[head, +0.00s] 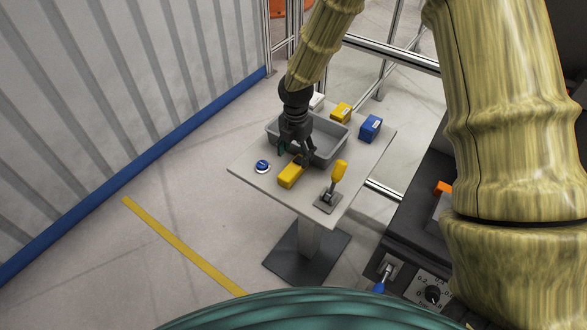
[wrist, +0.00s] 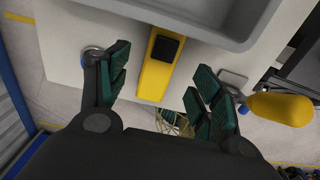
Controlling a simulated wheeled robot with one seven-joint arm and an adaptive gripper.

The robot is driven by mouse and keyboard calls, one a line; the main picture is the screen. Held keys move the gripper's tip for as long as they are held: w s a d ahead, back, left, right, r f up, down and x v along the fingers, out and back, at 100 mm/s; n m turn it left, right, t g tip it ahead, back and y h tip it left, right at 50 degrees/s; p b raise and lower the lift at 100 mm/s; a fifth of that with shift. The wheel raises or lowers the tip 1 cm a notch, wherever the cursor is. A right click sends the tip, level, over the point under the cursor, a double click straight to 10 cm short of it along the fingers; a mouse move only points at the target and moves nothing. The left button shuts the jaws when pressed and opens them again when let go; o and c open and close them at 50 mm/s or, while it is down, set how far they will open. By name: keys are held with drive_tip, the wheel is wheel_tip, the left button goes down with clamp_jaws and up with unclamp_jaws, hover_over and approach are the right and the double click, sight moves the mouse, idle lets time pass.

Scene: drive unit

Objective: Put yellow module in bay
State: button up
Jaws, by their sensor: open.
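A yellow module (head: 290,175) lies on the near part of a small table, in front of a grey open tray (head: 331,157). In the wrist view the yellow module (wrist: 157,70) has a black patch at its far end and lies between my finger pads, with space on both sides. My gripper (head: 293,157) is open and empty, pointing down close above the module. A second yellow box (head: 341,112) stands behind the tray. No bay is clearly recognisable; the tray's inside is partly hidden by my gripper.
A blue round button (head: 262,166) is left of the module. A lever with a yellow handle (head: 339,172) stands at the right, near the gripper's right finger in the wrist view. A blue box (head: 370,127) and a white box (head: 317,101) are at the back.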

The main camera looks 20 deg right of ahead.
sight(294, 167)
drive_tip(key=shift+w+f, duration=0.25)
drive_tip(key=shift+f, duration=0.15)
drive_tip(key=shift+s+a+f+p, duration=0.1)
drive_tip(key=shift+s+f+p, duration=0.2)
drive_tip(key=shift+s+p, duration=0.25)
drive_tip(key=f, duration=0.1)
drive_tip(key=f+p, duration=0.1)
drive_tip(key=f, duration=0.1)
drive_tip(key=shift+a, duration=0.35)
drive_tip(key=shift+f+p, duration=0.45)
drive_tip(key=shift+f, duration=0.3)
drive_tip(key=c, duration=1.3)
drive_tip(key=shift+r, duration=0.1)
drive_tip(key=shift+c, duration=0.2)
